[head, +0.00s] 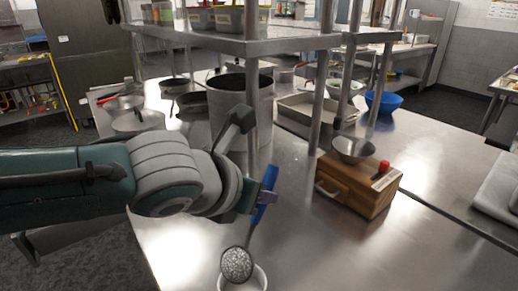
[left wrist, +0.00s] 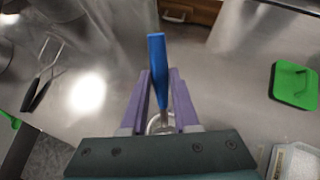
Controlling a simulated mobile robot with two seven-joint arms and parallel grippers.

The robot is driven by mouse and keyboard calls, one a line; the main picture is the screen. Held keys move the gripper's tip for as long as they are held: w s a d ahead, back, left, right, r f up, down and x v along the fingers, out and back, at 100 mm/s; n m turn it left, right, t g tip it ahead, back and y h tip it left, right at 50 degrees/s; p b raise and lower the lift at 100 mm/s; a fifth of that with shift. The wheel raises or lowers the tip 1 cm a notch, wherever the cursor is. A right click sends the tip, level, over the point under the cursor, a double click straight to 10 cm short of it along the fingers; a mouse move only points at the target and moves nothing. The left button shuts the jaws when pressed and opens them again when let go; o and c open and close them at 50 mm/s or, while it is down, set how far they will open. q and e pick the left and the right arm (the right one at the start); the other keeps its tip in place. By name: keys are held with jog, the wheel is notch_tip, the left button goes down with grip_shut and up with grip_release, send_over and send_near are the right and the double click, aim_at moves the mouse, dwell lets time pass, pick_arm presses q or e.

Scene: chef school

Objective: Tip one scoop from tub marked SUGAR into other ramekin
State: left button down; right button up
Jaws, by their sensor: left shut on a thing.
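My left gripper (head: 266,192) is shut on the blue handle of a scoop (head: 264,203). The handle also stands up between the purple fingers in the left wrist view (left wrist: 157,65). I cannot tell whether bowl and rim touch. A tub of white grains (left wrist: 296,162) is partly in the left wrist view at lower right; its marking cannot be read. My right gripper is not in view.
A wooden box (head: 350,190) with a metal bowl (head: 354,150) and red knob stands right of the scoop. A shelf post and a big pot (head: 226,110) stand behind. A green lid (left wrist: 294,85) lies right in the wrist view. Bare steel counter lies between.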

pick_arm(q)
jog(key=shift+s+a+f+t, duration=0.1)
jog(key=shift+s+a+t, duration=0.15)
jog(key=shift+s, duration=0.2)
jog(key=s+t+h+b, duration=0.1)
jog(key=b, duration=0.2)
jog(key=s+a+t+h+b, duration=0.1)
jog(key=b, duration=0.2)
jog(key=s+a+r+t+b, duration=0.1)
jog(key=t+b, duration=0.1)
jog(key=b, duration=0.1)
jog(key=shift+s+a+h, duration=0.15)
jog(key=shift+s+h, duration=0.15)
jog(key=shift+h, duration=0.1)
jog(key=shift+s+a+r+t+b, duration=0.25)
jog(key=shift+r+t+b, duration=0.15)
jog(key=shift+b, duration=0.6)
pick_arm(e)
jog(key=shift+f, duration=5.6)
pick_arm(q)
jog(key=shift+d+r, duration=0.1)
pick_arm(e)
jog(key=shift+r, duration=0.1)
